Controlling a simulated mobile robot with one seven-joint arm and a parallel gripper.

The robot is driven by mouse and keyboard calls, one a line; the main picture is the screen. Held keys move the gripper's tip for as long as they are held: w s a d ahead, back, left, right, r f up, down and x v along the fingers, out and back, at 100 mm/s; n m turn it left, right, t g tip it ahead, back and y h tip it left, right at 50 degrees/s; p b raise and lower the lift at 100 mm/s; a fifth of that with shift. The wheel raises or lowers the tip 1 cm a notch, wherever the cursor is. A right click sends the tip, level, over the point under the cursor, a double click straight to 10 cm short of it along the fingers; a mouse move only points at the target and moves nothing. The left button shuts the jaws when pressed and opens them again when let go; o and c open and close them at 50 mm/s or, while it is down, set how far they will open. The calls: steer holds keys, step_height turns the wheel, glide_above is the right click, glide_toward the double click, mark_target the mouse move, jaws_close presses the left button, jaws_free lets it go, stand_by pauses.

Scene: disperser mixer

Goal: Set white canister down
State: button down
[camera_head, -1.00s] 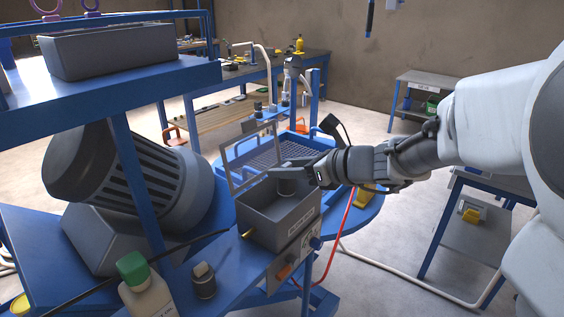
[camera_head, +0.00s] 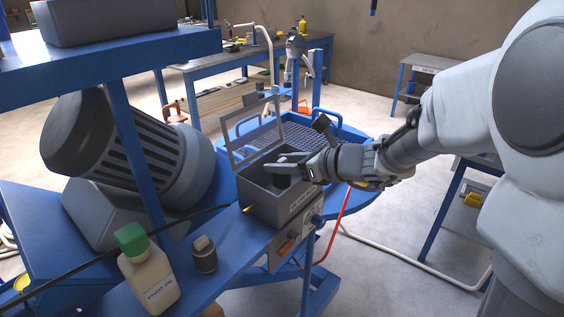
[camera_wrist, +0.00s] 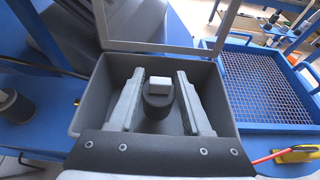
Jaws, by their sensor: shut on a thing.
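My gripper (camera_head: 284,164) reaches into an open grey box (camera_head: 277,209) on the blue bench. It is shut on a small dark canister (camera_head: 281,181) with a pale cap, which stands upright inside the box. In the wrist view the canister (camera_wrist: 158,105) sits between the two fingers, above or on the box floor; I cannot tell if it touches. The grey box (camera_wrist: 235,128) surrounds it on all sides there. A white bottle with a green cap (camera_head: 149,275) stands on the bench at the front left, apart from my gripper.
A similar dark canister (camera_head: 204,255) stands beside the white bottle. The box's framed lid (camera_head: 236,158) is raised at its back. A blue tray with mesh (camera_head: 318,138) lies behind the box. A large grey motor (camera_head: 130,150) and a blue post (camera_head: 140,165) stand left.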

steer(key=shift+f, duration=0.3)
steer(key=shift+c, duration=1.8)
jaws_free()
steer(key=shift+r, duration=0.1)
